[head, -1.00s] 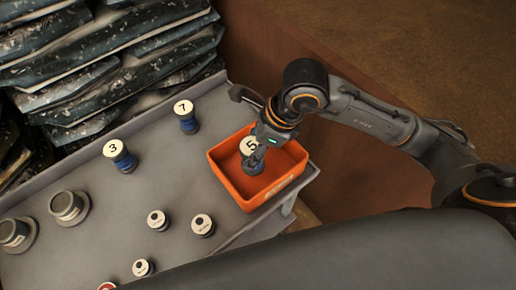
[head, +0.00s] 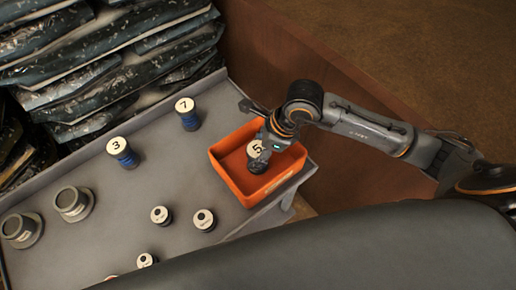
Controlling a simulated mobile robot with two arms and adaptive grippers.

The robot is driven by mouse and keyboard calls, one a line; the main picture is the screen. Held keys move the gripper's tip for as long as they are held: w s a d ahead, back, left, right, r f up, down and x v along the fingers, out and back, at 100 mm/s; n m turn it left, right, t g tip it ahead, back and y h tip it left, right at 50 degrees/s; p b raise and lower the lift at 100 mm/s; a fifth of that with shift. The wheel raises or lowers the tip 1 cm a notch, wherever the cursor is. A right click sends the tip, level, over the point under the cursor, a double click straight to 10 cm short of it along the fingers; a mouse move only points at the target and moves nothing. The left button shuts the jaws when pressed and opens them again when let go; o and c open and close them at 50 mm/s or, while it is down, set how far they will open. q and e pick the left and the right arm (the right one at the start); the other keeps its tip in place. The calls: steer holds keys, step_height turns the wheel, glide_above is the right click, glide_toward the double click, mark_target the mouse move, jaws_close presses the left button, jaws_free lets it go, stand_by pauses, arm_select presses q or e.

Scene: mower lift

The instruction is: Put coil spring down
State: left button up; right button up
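A coil spring with a round cap marked 5 (head: 256,149) is in the orange tray (head: 228,184), seen from above. My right gripper (head: 265,154) reaches into the tray and seems shut on this spring; its fingers partly cover the cap. I cannot tell whether the spring touches the tray floor. Two blue coil springs with caps marked 3 (head: 124,157) and 7 (head: 189,120) stand upright on the grey table. My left gripper is not in view.
The grey table (head: 160,180) also holds two grey flanged cups (head: 73,204) (head: 20,230) and several small pale-capped parts (head: 204,220). Stacked dark bags (head: 110,60) stand behind it. A dark padded surface (head: 330,245) fills the front.

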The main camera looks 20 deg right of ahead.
steer(key=shift+o, duration=1.3)
steer(key=shift+r, duration=0.15)
steer(key=shift+d+r, duration=0.1)
steer(key=shift+r, duration=0.1)
steer(key=b+v, duration=0.1)
steer(key=v, duration=1)
steer(key=shift+r, duration=0.35)
